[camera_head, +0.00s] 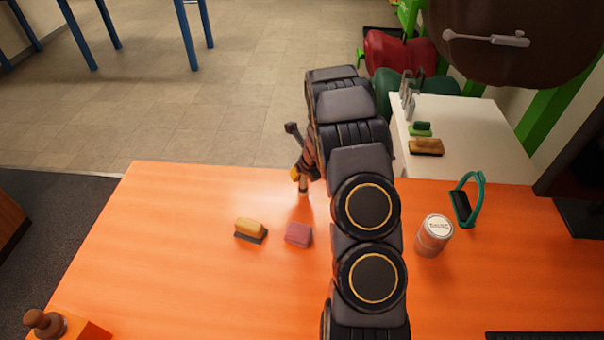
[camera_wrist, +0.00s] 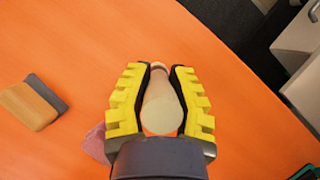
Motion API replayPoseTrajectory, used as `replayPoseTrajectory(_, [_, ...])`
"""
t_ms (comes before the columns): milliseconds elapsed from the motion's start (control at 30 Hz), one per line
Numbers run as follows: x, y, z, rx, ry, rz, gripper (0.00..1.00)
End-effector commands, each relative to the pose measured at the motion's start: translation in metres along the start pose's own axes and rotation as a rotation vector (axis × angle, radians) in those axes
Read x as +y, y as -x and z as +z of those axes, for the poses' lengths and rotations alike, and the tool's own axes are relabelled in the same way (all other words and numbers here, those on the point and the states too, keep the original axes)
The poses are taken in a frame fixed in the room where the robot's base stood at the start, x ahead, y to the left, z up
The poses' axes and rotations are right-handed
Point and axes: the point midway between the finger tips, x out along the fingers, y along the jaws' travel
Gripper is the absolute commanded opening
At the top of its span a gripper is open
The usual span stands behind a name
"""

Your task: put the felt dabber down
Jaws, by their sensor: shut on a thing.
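My gripper (camera_wrist: 160,100) is shut on a pale, rounded handle, which I take to be the felt dabber (camera_wrist: 160,105). Its yellow ridged fingers press on both sides of it. In the head view my gripper is mostly hidden by my arm, near the far edge of the orange table (camera_head: 160,215). The dabber's tan lower part (camera_head: 303,188) shows below the fingers there. Whether its lower end touches the table, I cannot tell.
A tan-and-grey brush (camera_head: 250,229) and a pink block (camera_head: 298,234) lie nearer than the gripper. A jar (camera_head: 433,236) and a teal-strapped item (camera_head: 467,200) stand right of my arm. A wooden-knobbed thing (camera_head: 45,322) is front left. The table's left middle is clear.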

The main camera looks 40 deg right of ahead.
Motion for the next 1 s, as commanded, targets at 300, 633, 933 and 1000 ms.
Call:
replayPoseTrajectory(300, [0.000, -0.003, -0.001, 0.000, 0.001, 0.001, 0.44])
replayPoseTrajectory(633, [0.000, -0.001, -0.001, 0.000, 0.000, 0.000, 0.44])
replayPoseTrajectory(933, [0.000, 0.044, 0.001, -0.003, 0.000, 0.000, 0.44])
replayPoseTrajectory(1000, [-0.001, 0.059, 0.001, -0.004, 0.001, -0.002, 0.44])
